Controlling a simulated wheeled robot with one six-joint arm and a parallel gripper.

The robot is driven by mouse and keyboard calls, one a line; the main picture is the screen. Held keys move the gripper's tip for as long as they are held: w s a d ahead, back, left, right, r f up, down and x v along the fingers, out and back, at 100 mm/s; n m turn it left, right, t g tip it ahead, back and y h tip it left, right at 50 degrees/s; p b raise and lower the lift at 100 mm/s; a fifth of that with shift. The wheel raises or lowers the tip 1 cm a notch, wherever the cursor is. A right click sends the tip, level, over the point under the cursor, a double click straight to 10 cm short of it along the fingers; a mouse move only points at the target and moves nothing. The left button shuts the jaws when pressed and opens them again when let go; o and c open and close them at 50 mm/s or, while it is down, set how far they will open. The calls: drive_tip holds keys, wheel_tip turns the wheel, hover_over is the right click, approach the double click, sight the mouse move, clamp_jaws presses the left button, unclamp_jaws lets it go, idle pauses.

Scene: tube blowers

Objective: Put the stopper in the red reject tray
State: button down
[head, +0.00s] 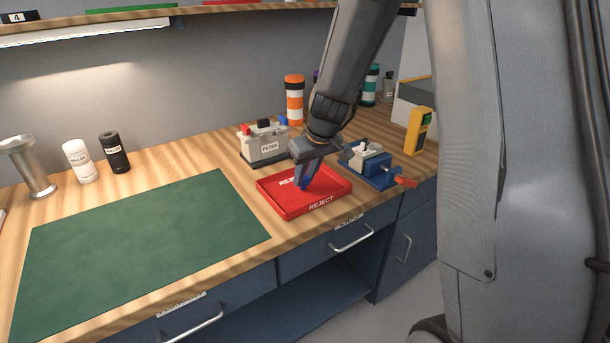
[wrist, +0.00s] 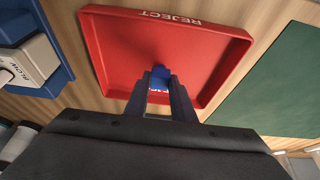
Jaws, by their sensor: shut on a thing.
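The red reject tray (head: 327,200) lies on the wooden bench, with REJECT in white on its front wall. It fills much of the upper wrist view (wrist: 215,62). My gripper (head: 305,180) points down inside the tray's outline. In the wrist view my gripper (wrist: 159,84) is shut on a small blue stopper (wrist: 160,71), which shows between and just past the fingertips. The stopper is low over the tray floor; I cannot tell whether it touches. The fingers cover part of the white lettering on the floor.
A grey FILTER box (head: 265,148) stands behind the tray. A blue device with a red handle (head: 372,165) is close on the right, and a yellow device (head: 418,131) is beyond it. A clear green mat (head: 140,245) lies to the left.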

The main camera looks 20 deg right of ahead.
drive_tip(key=c, duration=1.5)
unclamp_jaws()
drive_tip(key=shift+r, duration=0.15)
drive_tip(key=b+v, duration=0.1)
drive_tip(key=v, duration=1.1)
drive_tip(key=s+f+m+g, duration=0.1)
drive_tip(key=s+f, duration=0.3)
drive_tip(key=s, duration=0.3)
drive_tip(key=s+a+f+m+g+h, duration=0.1)
drive_tip(key=s+f, duration=0.3)
drive_tip(key=s, duration=0.2)
drive_tip(key=s+f+m+g, duration=0.1)
drive_tip(key=s+f, duration=0.3)
drive_tip(key=s, duration=0.3)
drive_tip(key=shift+s+a+f+m+g, duration=0.2)
drive_tip(key=shift+s+f+m+g, duration=0.1)
drive_tip(key=shift+g, duration=0.1)
